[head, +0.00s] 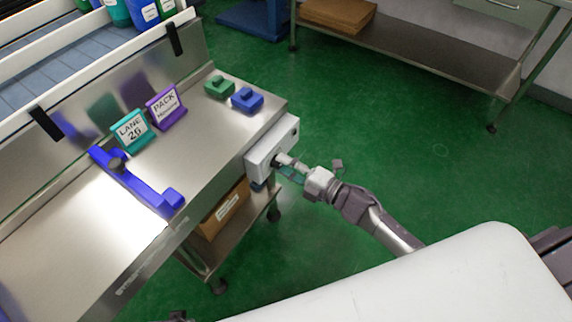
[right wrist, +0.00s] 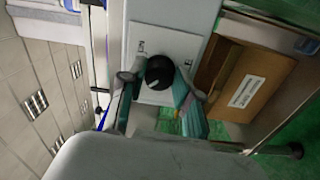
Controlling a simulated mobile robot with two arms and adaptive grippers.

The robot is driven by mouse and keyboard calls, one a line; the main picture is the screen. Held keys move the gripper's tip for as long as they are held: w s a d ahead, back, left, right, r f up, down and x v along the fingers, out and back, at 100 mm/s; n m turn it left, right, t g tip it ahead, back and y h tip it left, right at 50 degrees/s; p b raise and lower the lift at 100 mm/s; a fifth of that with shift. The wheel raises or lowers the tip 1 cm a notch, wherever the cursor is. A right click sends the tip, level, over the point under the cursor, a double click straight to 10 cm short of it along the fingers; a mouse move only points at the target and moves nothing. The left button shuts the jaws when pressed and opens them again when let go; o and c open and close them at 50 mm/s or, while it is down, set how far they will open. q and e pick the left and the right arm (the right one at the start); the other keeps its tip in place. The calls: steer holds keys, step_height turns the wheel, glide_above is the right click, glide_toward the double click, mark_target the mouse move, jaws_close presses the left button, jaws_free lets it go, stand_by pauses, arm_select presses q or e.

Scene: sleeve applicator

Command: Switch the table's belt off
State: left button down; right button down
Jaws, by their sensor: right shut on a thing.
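A white control box (head: 271,149) is fixed at the right end of the steel table (head: 235,140). In the right wrist view its pale plate (right wrist: 183,43) carries a round black knob (right wrist: 159,72) with a light mark on it and small labels, too blurred to read. My right gripper (head: 285,166) reaches the face of the box. In the right wrist view its two fingers (right wrist: 162,86) are closed on the knob from both sides. The belt (head: 75,235) is the pale surface along the table.
On the table stand a teal sign (head: 131,130), a purple sign (head: 166,106), a green block (head: 219,87), a blue block (head: 247,99) and a blue guide arm (head: 138,184). A cardboard box (head: 224,209) sits on the shelf below. Green floor (head: 400,110) to the right is clear.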

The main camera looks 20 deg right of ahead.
steer(key=shift+f, duration=0.1)
steer(key=c, duration=0.8)
jaws_free()
steer(key=v, duration=1.2)
steer(key=shift+d, duration=0.1)
